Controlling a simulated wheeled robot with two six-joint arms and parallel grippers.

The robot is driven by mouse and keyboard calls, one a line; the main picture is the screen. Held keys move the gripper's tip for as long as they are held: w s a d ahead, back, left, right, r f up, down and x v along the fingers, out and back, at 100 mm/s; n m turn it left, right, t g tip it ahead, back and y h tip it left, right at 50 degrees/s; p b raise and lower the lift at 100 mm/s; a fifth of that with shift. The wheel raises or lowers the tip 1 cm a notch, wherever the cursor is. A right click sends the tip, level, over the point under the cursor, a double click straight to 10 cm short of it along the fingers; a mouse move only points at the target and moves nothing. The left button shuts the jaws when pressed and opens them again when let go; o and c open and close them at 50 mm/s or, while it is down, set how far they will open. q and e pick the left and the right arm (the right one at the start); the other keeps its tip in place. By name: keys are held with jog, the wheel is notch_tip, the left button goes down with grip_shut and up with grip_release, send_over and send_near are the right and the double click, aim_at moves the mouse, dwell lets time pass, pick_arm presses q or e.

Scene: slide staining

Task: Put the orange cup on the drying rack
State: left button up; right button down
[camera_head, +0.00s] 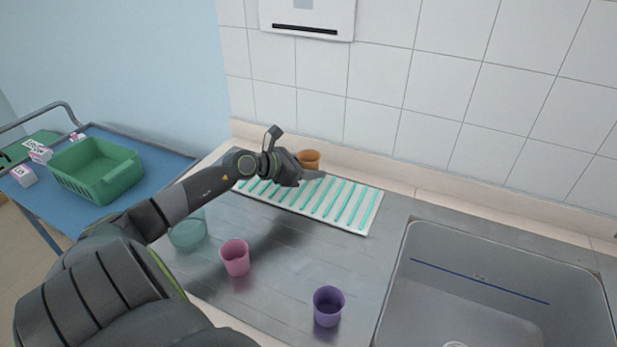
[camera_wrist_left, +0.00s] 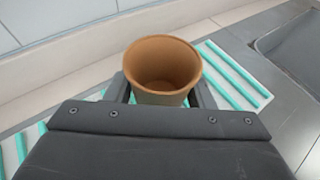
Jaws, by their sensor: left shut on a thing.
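The orange cup (camera_head: 309,158) is upright, with its open mouth facing up, over the back part of the drying rack. It also shows in the left wrist view (camera_wrist_left: 162,70), between the two fingers. The drying rack (camera_head: 372,212) is a white tray with green bars, lying on the steel counter; it shows beneath the cup in the left wrist view (camera_wrist_left: 238,75). My left gripper (camera_head: 312,174) is shut on the orange cup. Whether the cup's base touches the rack is hidden. My right gripper is not in view.
A pink cup (camera_head: 235,258), a purple cup (camera_head: 328,306) and a pale green cup (camera_head: 187,232) stand on the counter (camera_head: 280,285). A sink (camera_head: 480,275) is at the right. A green basket (camera_head: 97,168) sits on a blue cart at the left. A tiled wall rises behind.

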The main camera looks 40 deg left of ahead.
aim_at(310, 188)
pick_arm(q)
jog(key=shift+f, duration=2.15)
jog(key=shift+f, duration=0.2)
jog(key=o, duration=1)
jog(key=shift+r, duration=0.2)
